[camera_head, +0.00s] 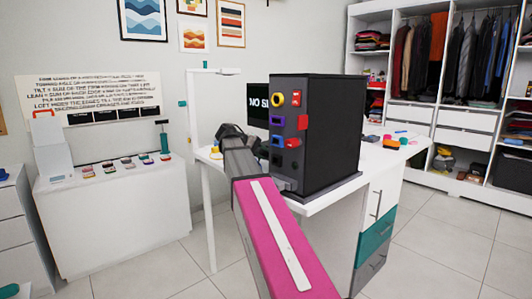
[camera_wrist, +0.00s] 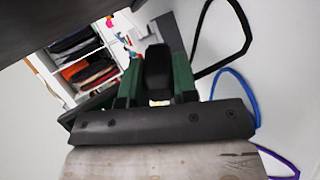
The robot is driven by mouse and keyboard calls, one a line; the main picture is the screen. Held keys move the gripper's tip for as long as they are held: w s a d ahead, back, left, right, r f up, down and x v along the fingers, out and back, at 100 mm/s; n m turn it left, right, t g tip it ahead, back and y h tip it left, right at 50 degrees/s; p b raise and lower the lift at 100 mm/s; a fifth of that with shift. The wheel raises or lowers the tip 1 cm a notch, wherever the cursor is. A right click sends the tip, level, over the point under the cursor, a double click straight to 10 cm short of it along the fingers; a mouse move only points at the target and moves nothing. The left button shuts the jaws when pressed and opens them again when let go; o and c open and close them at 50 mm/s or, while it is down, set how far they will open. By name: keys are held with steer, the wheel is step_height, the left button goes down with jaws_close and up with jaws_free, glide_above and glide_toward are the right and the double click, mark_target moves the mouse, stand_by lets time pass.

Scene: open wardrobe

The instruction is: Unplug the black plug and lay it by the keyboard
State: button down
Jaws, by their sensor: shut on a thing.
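My gripper (camera_wrist: 157,75) has green fingers and is shut on the black plug (camera_wrist: 157,68) in the wrist view. A black cable (camera_wrist: 247,38) loops up to the right beside the fingers. In the head view, my gripper (camera_head: 229,131) is a dark shape left of the tall black panel box (camera_head: 322,130) on the white desk; the plug cannot be made out there. Whether the plug is seated in a socket or free cannot be told. No keyboard can be made out.
The box's face carries yellow, red and blue fittings (camera_head: 278,99). A monitor (camera_head: 257,104) stands behind it. Small coloured items (camera_head: 390,143) lie on the desk's right part. Blue (camera_wrist: 236,88) and purple cables hang near my gripper. An open wardrobe (camera_head: 440,90) is at the back right.

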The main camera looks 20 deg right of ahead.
mark_target(260, 152)
steer(key=shift+s+d+r+m+g, duration=0.2)
steer(key=shift+s+m+g, duration=0.2)
steer(key=shift+f, duration=3.15)
steer(key=c, duration=0.8)
jaws_free()
steer(key=shift+o, duration=0.2)
steer(key=shift+a, duration=0.1)
steer(key=shift+o, duration=0.7)
steer(key=shift+a+r, duration=0.15)
steer(key=shift+r, duration=0.25)
steer(key=shift+w+a+r, duration=0.1)
steer(key=shift+a+r, duration=0.4)
steer(key=shift+r, duration=0.55)
steer(key=shift+w+a+r, duration=0.1)
steer(key=shift+a+r, duration=0.35)
steer(key=shift+r, duration=0.6)
steer(key=shift+w+a+r, duration=0.1)
steer(key=shift+a+r, duration=0.4)
steer(key=shift+r, duration=0.55)
